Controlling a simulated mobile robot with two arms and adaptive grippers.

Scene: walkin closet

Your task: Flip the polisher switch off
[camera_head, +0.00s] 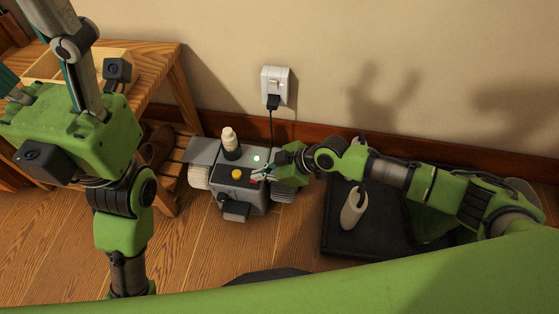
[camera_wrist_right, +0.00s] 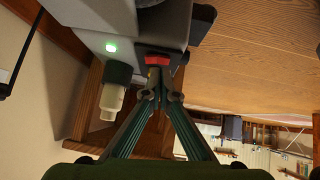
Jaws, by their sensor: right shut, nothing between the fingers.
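The polisher (camera_head: 238,185) is a grey machine on the floor by the wall, with a round wheel at each side. Contact cannot be told.
A bottle (camera_head: 229,138) stands on the polisher. A black cord runs to a wall socket (camera_head: 275,85). A wooden bench (camera_head: 150,60) stands at left with shoes beneath. A black mat (camera_head: 340,236) with a pale object (camera_head: 353,208) lies at right.

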